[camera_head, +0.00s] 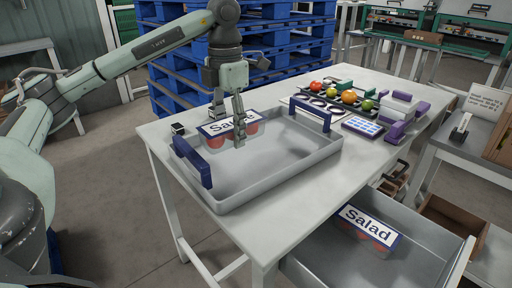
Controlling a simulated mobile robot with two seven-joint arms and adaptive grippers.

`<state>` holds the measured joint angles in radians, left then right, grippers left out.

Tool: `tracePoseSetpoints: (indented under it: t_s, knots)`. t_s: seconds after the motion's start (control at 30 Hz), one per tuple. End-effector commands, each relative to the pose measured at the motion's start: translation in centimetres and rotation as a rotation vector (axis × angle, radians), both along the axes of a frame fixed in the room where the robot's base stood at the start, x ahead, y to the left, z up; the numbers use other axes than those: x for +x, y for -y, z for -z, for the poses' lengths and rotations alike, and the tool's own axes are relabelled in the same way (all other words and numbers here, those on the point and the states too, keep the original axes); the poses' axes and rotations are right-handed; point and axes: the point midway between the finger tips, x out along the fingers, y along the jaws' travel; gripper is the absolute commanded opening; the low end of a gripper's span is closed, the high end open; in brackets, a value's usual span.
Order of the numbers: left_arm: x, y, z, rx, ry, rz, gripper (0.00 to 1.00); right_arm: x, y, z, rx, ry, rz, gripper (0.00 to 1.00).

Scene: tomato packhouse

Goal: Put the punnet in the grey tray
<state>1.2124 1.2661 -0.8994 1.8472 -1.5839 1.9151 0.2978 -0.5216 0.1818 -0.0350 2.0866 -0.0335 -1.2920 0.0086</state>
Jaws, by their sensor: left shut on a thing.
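The punnet (215,140) has a white "Salad" label with a blue border and red tomatoes inside. It is at the back left part of the grey tray (262,196), which has blue handles and stands on the table. My left gripper (229,128) comes down from above and is shut on the punnet; its fingers hide part of the label. I cannot tell whether the punnet touches the tray floor. The rest of the tray looks empty. My right gripper is not in view.
Another "Salad" punnet (366,232) lies in a grey bin (412,262) below right. Behind the tray are a dark holder with several tomatoes (349,97), a blue-and-white pad (363,126) and purple-ended items (396,132). A small dark item (178,129) sits left of the punnet.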

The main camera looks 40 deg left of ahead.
Motion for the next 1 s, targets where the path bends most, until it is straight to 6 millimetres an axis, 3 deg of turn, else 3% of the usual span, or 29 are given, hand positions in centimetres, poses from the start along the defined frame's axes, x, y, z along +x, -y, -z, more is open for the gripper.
tracePoseSetpoints:
  t_s: [0.1, 0.3, 0.7, 1.0]
  knots:
    - [2.5, 1.2, 1.5, -0.002, 0.0, 0.002, 0.18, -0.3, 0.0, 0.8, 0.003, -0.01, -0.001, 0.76]
    - [5.0, 2.3, 3.2, -0.001, 0.001, 0.0, 0.18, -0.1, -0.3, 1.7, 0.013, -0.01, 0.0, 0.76]
    - [5.3, 2.3, 7.3, 0.001, 0.001, 0.0, 0.18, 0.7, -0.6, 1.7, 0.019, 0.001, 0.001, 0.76]
    - [5.3, 2.3, 7.6, 0.001, 0.001, 0.0, 0.18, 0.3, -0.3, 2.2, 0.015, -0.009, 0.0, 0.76]
